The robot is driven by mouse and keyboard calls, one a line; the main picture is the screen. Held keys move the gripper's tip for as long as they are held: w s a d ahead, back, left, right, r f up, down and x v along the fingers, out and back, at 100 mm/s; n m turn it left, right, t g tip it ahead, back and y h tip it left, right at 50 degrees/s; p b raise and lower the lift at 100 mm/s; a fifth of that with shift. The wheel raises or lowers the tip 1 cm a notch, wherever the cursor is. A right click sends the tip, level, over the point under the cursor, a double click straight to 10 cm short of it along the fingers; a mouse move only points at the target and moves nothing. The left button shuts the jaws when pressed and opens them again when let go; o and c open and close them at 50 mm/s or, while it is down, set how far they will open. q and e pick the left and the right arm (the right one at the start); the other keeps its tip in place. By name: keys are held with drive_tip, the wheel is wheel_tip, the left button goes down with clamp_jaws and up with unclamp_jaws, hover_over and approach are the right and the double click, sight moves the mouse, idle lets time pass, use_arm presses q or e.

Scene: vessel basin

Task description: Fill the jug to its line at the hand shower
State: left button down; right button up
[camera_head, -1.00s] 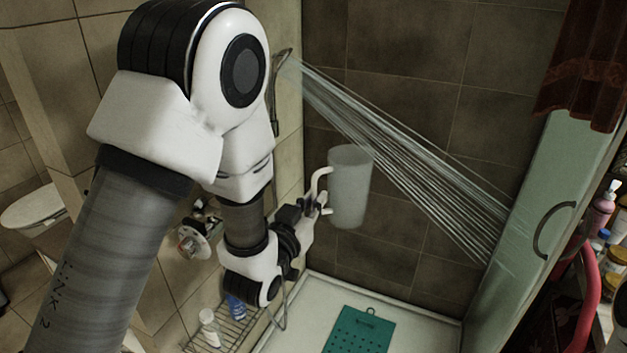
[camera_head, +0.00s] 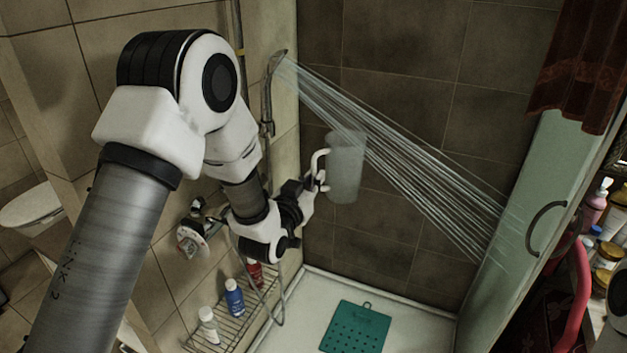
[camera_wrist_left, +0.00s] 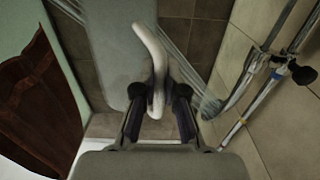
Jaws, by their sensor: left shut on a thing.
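The jug (camera_head: 346,172) is pale, translucent and about upright, held in the air in the shower corner. My left gripper (camera_head: 318,182) is shut on its white handle, on the jug's left side. The handle (camera_wrist_left: 155,75) lies between the fingers in the left wrist view, with the jug's grey body (camera_wrist_left: 108,45) behind. The hand shower (camera_head: 274,68) hangs on the left wall and sprays slanting streams down to the right. The lower streams overlap the jug's top in the head view. I cannot make out the fill line or water level. My right gripper is not in view.
A wire rack (camera_head: 232,328) with several bottles is low on the left wall, near the mixer tap (camera_head: 192,238). A green mat (camera_head: 356,328) lies in the white shower tray (camera_head: 420,318). The glass door (camera_head: 530,200) stands at right, bottles beyond it.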

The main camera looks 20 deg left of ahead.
use_arm(q)
drive_tip(key=shift+w, duration=0.1)
drive_tip(key=w+a+b, duration=0.1)
drive_tip(key=w+a, duration=0.3)
drive_tip(key=w, duration=0.8)
drive_tip(key=shift+w+b, duration=0.15)
drive_tip(key=shift+b, duration=0.25)
drive_tip(key=s+d, duration=0.1)
drive_tip(key=s, duration=0.3)
drive_tip(key=s+d+b, duration=0.1)
drive_tip(key=s, duration=0.3)
drive_tip(key=s+d+b, duration=0.1)
drive_tip(key=s+d, duration=0.1)
drive_tip(key=s, duration=0.2)
drive_tip(key=shift+s, duration=0.25)
drive_tip(key=shift+s+r, duration=0.1)
